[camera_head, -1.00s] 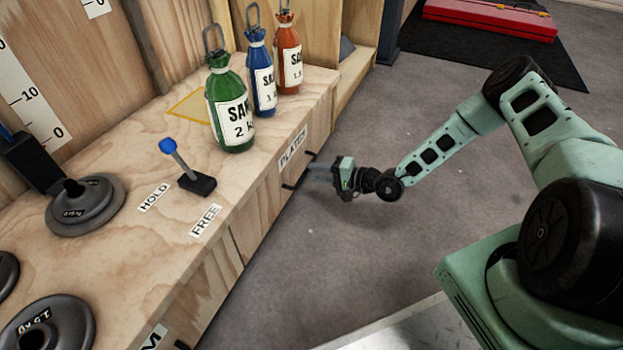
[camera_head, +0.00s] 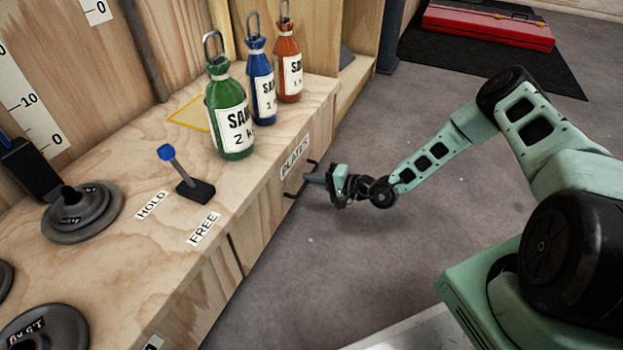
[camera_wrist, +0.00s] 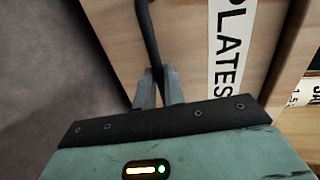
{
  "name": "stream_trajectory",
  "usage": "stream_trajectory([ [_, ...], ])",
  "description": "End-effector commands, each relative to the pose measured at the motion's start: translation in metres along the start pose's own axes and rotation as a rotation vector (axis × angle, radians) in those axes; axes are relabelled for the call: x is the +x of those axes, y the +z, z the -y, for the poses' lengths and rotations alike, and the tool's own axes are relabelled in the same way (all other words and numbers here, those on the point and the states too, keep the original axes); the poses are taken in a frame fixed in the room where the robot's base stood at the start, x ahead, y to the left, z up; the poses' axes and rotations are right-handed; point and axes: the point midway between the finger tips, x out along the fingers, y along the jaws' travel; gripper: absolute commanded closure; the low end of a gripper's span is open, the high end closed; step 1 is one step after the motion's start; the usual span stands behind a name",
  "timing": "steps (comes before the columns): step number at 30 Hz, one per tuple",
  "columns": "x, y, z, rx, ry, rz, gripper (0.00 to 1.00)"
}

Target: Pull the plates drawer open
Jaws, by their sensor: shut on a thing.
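The plates drawer (camera_head: 274,196) is in the front of the wooden bench, under a white PLATES label (camera_head: 294,157), which is large in the wrist view (camera_wrist: 232,45). Its front looks about flush with the bench in the head view. A thin black bar handle (camera_wrist: 147,35) stands out from the front. My gripper (camera_head: 312,179) is level with the handle, reaching in from the right. In the wrist view its two grey fingers (camera_wrist: 158,88) are shut on the bar, one on each side. The fingers partly hide the bar.
On the bench stand a green sand bottle (camera_head: 230,115), a blue one (camera_head: 263,85) and an orange one (camera_head: 289,65). A blue-knobbed lever (camera_head: 185,175) sits by HOLD and FREE labels. Grey weight discs (camera_head: 85,210) lie left. The floor (camera_head: 300,270) in front is clear.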

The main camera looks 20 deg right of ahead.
Motion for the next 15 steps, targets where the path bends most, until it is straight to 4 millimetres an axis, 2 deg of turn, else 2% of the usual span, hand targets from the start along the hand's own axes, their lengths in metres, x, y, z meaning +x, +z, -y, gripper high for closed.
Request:
stream_trajectory([
  [8, -0.046, 0.000, -0.002, 0.004, 0.006, -0.003, 1.00],
  [15, -0.110, -0.001, -0.015, 0.004, 0.006, -0.006, 1.00],
])
